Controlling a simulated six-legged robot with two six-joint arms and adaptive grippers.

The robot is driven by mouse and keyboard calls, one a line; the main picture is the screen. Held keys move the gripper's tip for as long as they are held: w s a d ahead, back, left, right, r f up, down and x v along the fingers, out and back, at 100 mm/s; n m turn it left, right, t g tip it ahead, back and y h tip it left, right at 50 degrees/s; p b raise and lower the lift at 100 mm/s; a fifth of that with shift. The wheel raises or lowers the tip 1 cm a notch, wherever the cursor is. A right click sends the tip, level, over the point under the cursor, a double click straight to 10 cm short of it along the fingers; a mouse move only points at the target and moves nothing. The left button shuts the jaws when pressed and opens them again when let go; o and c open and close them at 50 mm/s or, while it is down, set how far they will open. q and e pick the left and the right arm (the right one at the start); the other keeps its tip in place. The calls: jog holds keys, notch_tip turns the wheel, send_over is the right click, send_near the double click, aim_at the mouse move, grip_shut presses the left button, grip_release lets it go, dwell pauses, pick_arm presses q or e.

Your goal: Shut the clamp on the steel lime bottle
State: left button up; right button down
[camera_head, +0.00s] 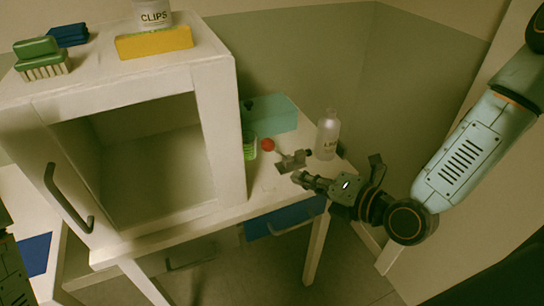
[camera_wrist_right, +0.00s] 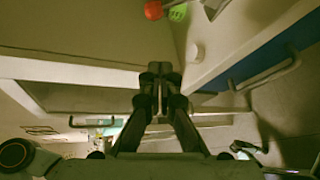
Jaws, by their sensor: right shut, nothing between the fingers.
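The pale steel-grey bottle (camera_head: 327,137) stands upright near the right end of the cabinet top in the head view; its label is too small to read surely. A grey metal clamp (camera_head: 293,160) sits just left of and in front of it, with a red ball knob (camera_head: 267,144) on its lever at the left. The knob also shows at the top of the wrist view (camera_wrist_right: 153,10), with part of the clamp (camera_wrist_right: 213,7). My right gripper (camera_head: 298,177) is shut and empty, near the front edge, in front of the clamp and apart from it. My left gripper is not in view.
A teal box (camera_head: 272,113) and a green container (camera_head: 249,147) stand behind and left of the knob. An open white cabinet (camera_head: 220,130) blocks the left. A blue drawer (camera_head: 285,222) with a handle is below the top's edge.

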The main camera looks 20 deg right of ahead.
aim_at(274, 150)
jog(key=shift+w+a+f+n+g+b, duration=0.1)
jog(key=shift+w+a+f+n+b, duration=0.7)
jog(key=shift+w, duration=0.5)
jog(key=shift+w+a+f+n+g+b, duration=0.1)
jog(key=shift+w+a+f+n+b, duration=0.45)
jog(key=shift+w+a, duration=0.6)
jog(key=shift+w+a+f+n+g+b, duration=0.1)
jog(key=shift+w+a+f+n+b, duration=0.6)
jog(key=shift+w, duration=0.7)
jog(key=w+d+r, duration=0.2)
jog(key=shift+w, duration=0.45)
jog(key=shift+d+m, duration=0.1)
jog(key=shift+m, duration=0.15)
jog(key=shift+d+r+y, duration=0.15)
jog(key=shift+y, duration=0.15)
